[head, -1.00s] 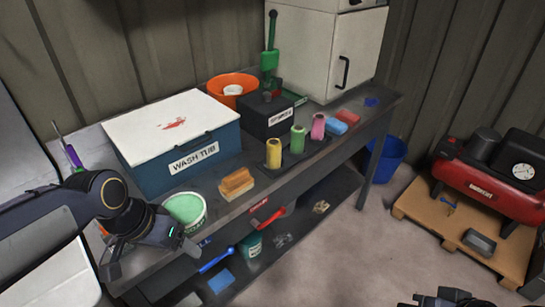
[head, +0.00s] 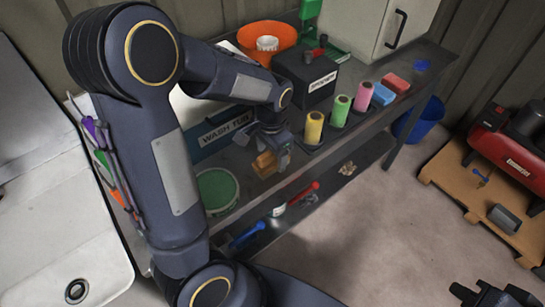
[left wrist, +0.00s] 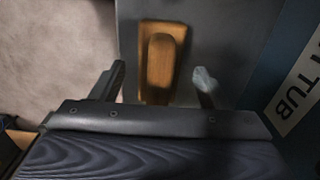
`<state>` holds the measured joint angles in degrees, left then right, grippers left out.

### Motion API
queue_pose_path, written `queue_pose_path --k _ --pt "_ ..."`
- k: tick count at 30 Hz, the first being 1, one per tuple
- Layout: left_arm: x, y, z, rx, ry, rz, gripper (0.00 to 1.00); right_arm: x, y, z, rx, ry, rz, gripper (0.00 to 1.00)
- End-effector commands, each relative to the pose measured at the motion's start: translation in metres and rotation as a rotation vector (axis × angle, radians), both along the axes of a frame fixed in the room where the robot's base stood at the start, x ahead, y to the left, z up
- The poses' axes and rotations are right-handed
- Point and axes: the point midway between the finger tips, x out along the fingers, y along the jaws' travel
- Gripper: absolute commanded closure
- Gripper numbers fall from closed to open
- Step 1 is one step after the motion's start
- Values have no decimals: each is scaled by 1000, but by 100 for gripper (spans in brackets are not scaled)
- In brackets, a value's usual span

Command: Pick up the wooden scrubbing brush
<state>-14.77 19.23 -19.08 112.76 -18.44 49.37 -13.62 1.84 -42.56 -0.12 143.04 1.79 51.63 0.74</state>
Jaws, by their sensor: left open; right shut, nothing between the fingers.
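The wooden scrubbing brush (head: 264,164) lies on the grey bench in front of the wash tub. It is a light brown block, partly hidden by my left gripper in the head view. In the left wrist view the brush (left wrist: 162,62) lies lengthwise between and just beyond the fingertips. My left gripper (left wrist: 158,80) is open and above the brush, with nothing held; it also shows in the head view (head: 276,160). My right gripper (head: 492,298) is at the bottom right of the head view, away from the bench, shut and empty.
The wash tub (head: 222,133) stands just behind the brush, and a green-filled bucket (head: 217,190) is to its left. Yellow (head: 314,127), green (head: 340,110) and pink (head: 363,97) rolls stand to the right. The bench's front edge is close to the brush.

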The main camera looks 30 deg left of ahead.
Motion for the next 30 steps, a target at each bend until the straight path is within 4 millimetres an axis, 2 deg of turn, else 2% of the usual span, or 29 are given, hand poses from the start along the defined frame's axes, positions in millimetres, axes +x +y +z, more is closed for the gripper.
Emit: queue_pose_path --k 4,12,23,24,30 --pt "0 0 -17 1 2 0 31 0 0 1 0 0 0 100" --pt "1 0 -19 0 -1 0 31 0 0 1 0 0 0 100" --pt "1 0 -19 0 -1 0 78 0 0 1 0 0 0 100" --pt "1 0 -19 -1 -2 0 81 0 0 1 0 0 0 100" --pt "1 0 -19 -1 -2 0 81 0 0 1 0 0 0 100"
